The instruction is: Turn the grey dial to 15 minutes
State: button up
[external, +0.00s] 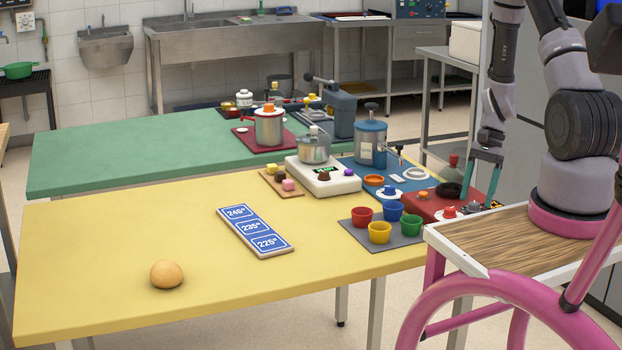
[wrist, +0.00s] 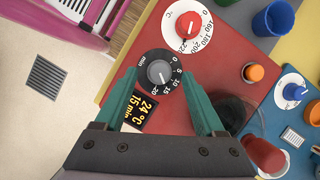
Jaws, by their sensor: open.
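The grey dial (wrist: 160,72) sits on a black disc marked 0 to 20 min on the red panel (wrist: 142,45). Its white pointer line faces the lower right, toward about the 15 mark. The display (wrist: 143,106) beside it reads 24 °C and 15 min. My gripper (wrist: 159,76) is open, with one teal fingertip on each side of the dial; I cannot tell whether they touch it. In the external view my gripper (external: 480,197) points down at the right end of the red panel (external: 422,208), hiding the grey dial.
A red temperature dial (wrist: 188,25) on a white disc is close by. A dark round thing (wrist: 235,112) stands beside the right finger. Colored cups (external: 379,232) stand in front of the panel. The front left of the yellow table (external: 90,270) is mostly clear.

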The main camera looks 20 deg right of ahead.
jog(key=v, duration=0.9)
jog(key=shift+r, duration=0.35)
jog(key=shift+w, duration=0.1)
jog(key=s+a+r+n+t+h, duration=0.1)
jog(key=a+r+n+t, duration=0.15)
jog(key=r, duration=0.75)
jog(key=s+a+r+n+t, duration=0.15)
jog(key=a+r, duration=0.25)
jog(key=r, duration=0.6)
jog(key=s+a+r+n+t+h, duration=0.1)
jog(key=s+a+r+n+t, duration=0.3)
jog(key=s+r, duration=0.6)
notch_tip(320, 180, up, 3)
jog(key=shift+s+a+r+t, duration=0.1)
jog(key=shift+s+a+t, duration=0.1)
jog(key=shift+a+t, duration=0.5)
jog(key=shift+a+n, duration=0.1)
jog(key=shift+n, duration=0.2)
